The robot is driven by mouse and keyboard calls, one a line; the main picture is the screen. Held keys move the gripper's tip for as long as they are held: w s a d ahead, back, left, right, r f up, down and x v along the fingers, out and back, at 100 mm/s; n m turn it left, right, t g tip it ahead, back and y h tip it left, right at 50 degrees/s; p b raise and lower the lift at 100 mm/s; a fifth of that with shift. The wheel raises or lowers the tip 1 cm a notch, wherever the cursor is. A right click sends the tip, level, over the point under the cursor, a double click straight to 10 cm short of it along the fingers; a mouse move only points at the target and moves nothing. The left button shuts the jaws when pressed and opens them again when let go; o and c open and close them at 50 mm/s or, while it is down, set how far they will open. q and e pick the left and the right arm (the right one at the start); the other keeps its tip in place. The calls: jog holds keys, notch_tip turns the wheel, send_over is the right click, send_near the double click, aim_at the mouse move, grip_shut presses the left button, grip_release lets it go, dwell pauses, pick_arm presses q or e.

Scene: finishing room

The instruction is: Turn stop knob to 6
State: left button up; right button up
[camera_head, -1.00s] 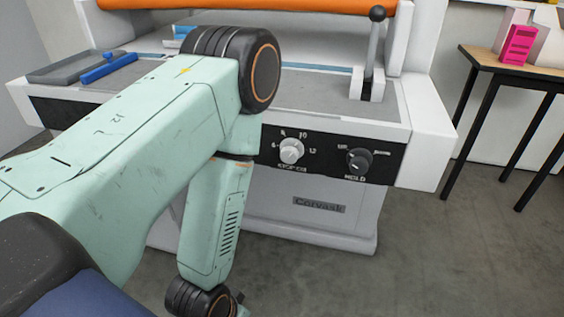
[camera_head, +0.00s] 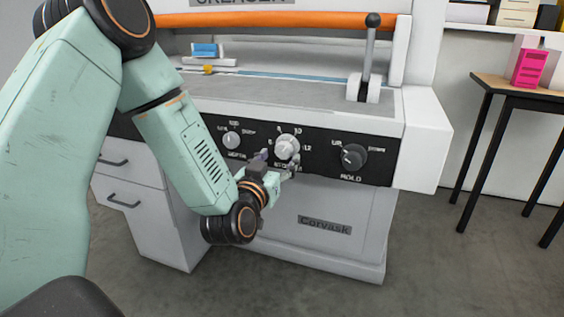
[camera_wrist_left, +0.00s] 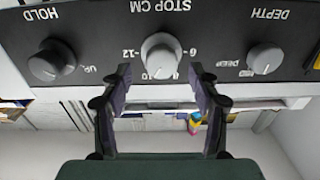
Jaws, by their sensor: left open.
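The stop knob (camera_head: 286,147) is a pale round knob on the black front panel of the creaser, with numbers around it. In the left wrist view the stop knob (camera_wrist_left: 160,53) sits upside down under the label STOP CM, with 6, 8, 10 and 12 marked. I cannot tell for sure which number its pointer faces. My left gripper (camera_head: 278,160) is open in front of the knob. In the left wrist view its fingers (camera_wrist_left: 160,75) stand apart on either side of the knob's line, and no contact shows. My right gripper is not in view.
The pale depth knob (camera_head: 231,140) and dark hold knob (camera_head: 353,156) flank the stop knob. A lever (camera_head: 371,50) stands on the machine's top. A side table (camera_head: 510,88) with a pink box (camera_head: 529,66) is at the right. The floor before the machine is clear.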

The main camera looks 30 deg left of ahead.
aim_at(285, 149)
pick_arm(q)
jog(key=shift+x, duration=1.05)
jog(key=shift+w+a+b, duration=0.2)
jog(key=shift+w+b, duration=0.1)
jog(key=shift+c, duration=0.5)
jog(key=shift+s, duration=0.1)
jog(key=c, duration=1.1)
